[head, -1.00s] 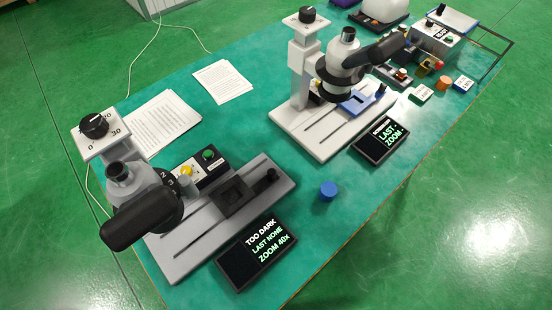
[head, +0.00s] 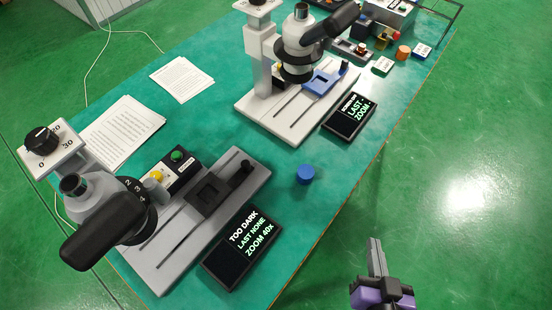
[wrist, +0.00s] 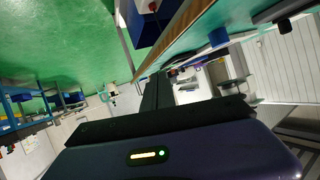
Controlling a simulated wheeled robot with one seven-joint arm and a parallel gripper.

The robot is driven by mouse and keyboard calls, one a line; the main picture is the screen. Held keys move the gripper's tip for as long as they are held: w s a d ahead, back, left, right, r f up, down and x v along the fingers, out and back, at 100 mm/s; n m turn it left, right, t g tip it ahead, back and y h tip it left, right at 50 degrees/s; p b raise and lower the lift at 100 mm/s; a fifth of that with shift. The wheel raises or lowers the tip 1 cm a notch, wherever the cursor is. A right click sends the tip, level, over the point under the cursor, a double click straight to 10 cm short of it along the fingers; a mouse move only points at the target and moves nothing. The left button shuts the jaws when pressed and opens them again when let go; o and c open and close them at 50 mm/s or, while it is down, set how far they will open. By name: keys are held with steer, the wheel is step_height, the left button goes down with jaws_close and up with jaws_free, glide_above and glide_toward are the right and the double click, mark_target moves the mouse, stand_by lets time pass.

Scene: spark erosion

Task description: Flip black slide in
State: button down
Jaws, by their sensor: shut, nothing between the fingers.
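The black slide (head: 207,197) is a dark carriage with a square recess and an upright knob (head: 242,170) at its right end. It sits across the slotted grey base (head: 180,245) of the near microscope (head: 95,215), to the right of the eyepiece and turret. My gripper (head: 375,245) is at the lower right in the head view, over the green floor beyond the table edge, well apart from the slide. Its fingers are together and empty. In the wrist view the fingers (wrist: 150,92) also show closed; I cannot make out the slide there.
A dark screen (head: 240,245) reading "TOO DARK, LAST NONE, ZOOM 40x" lies in front of the near microscope. A blue cylinder (head: 306,174) stands to its right. A second microscope (head: 300,60) with a blue slide (head: 323,80) stands farther back. Papers (head: 122,132) lie behind.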

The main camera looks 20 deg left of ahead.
steer(key=w+a+r+n+g+y+b, duration=0.1)
steer(key=w+a+n+g+y, duration=0.1)
steer(key=w+a, duration=0.75)
steer(key=w+a+r+n+g+y+b, duration=0.1)
steer(key=w+a+r+y, duration=0.15)
steer(key=w+a, duration=0.65)
steer(key=a+r+n+g, duration=0.1)
steer(key=n+g, duration=0.1)
steer(key=g, duration=0.1)
steer(key=s+a+r+n+g+b, duration=0.1)
steer(key=a+n+g, duration=0.1)
steer(key=g, duration=0.2)
steer(key=a+r+n+g, duration=0.1)
steer(key=n+g, duration=0.1)
steer(key=g, duration=0.1)
steer(key=shift+s+a+r+n+g+y, duration=0.2)
steer(key=shift+s+r+n+g+y, duration=0.05)
steer(key=shift+s+n+g+y, duration=0.1)
steer(key=x, duration=0.9)
steer(key=shift+f, duration=0.1)
steer(key=s+a, duration=0.1)
steer(key=s+a+p, duration=0.1)
steer(key=a, duration=0.1)
steer(key=shift+s+f, duration=0.2)
steer(key=shift+f, duration=0.1)
steer(key=shift+s+a, duration=0.15)
steer(key=shift+a, duration=0.1)
